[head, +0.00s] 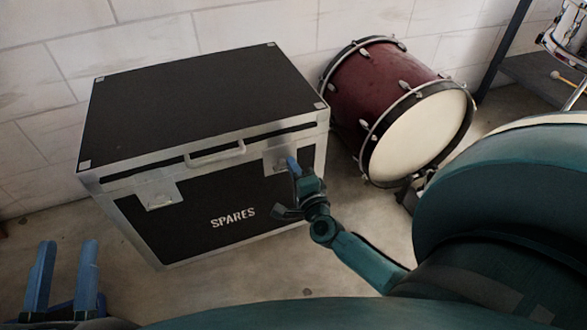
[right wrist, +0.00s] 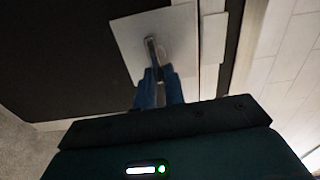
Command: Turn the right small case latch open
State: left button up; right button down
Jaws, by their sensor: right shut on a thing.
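A black case (head: 205,160) with silver edges and the word SPARES stands on the floor by the wall, its lid down. Its right latch (head: 276,160) is on the front face, partly hidden behind my right gripper (head: 294,168). In the right wrist view the pale latch plate (right wrist: 175,32) carries a thin metal latch tab (right wrist: 151,48), and the blue fingers (right wrist: 159,92) are shut on it. The left latch (head: 160,197) sits apart from any gripper. My left gripper (head: 66,270) is open and empty at the lower left, away from the case.
A lid handle (head: 215,155) sits between the two latches. A dark red drum (head: 405,105) lies on its side close to the right of the case. Bare floor (head: 215,285) lies in front of the case.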

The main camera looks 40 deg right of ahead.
pick_arm(q)
jog(key=shift+r, duration=0.2)
pick_arm(e)
jog(key=shift+m, duration=0.4)
pick_arm(q)
jog(key=shift+w, duration=0.1)
pick_arm(e)
jog(key=c, duration=1.5)
grip_release()
jog(key=shift+f, duration=0.1)
jog(key=shift+s, duration=0.1)
